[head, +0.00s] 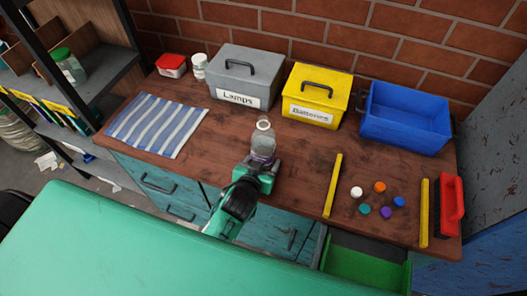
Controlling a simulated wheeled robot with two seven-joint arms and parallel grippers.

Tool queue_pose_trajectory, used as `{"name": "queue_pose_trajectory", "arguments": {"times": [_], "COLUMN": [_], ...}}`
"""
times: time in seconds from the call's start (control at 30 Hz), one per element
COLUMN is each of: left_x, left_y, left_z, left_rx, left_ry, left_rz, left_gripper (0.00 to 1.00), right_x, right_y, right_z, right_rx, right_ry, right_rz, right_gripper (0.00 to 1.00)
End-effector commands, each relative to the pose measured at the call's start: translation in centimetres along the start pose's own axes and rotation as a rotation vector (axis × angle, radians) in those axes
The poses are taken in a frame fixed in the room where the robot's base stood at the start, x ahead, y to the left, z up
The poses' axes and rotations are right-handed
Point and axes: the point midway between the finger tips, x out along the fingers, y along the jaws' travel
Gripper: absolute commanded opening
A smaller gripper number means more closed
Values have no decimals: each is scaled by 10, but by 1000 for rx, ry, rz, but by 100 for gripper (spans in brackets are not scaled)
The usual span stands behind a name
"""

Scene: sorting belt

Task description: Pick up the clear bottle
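The clear bottle (264,138) stands upright near the middle of the wooden workbench, with a pale ring at its mouth and a purplish tint low down. My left gripper (262,163) is at the bottle's lower part, on its near side. The gripper body hides the bottle's base. The fingertips are too small and too covered to tell whether they are closed on the bottle or only beside it. My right gripper is not in view.
Behind the bottle stand a grey Lamps box (242,78), a yellow Batteries box (315,96) and an open blue bin (405,118). A striped cloth (157,125) lies left. Right are a yellow bar (333,186), several coloured caps and a red-handled brush (452,203). A green-lined drawer (362,266) is open below.

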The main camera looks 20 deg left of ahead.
Motion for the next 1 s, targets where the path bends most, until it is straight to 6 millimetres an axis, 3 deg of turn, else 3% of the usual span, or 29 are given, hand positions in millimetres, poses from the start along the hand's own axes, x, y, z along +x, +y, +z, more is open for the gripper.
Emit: {"name": "queue_pose_trajectory", "arguments": {"times": [0.03,0.13,0.2,0.6,0.77,1.0], "left_x": [0,0,0,-4,-16,-43], "left_y": [0,0,0,0,0,0], "left_z": [0,0,0,-12,-40,-107], "left_rx": [0,0,0,-1,-2,-2], "left_ry": [0,0,0,2,5,8], "left_rz": [0,0,0,0,0,0], "left_gripper": [55,36,33,33,33,33], "right_x": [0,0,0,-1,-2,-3], "right_y": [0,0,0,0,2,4], "right_z": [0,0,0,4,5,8], "right_rx": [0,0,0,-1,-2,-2], "right_ry": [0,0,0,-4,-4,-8], "right_rz": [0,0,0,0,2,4], "right_gripper": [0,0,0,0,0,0]}}
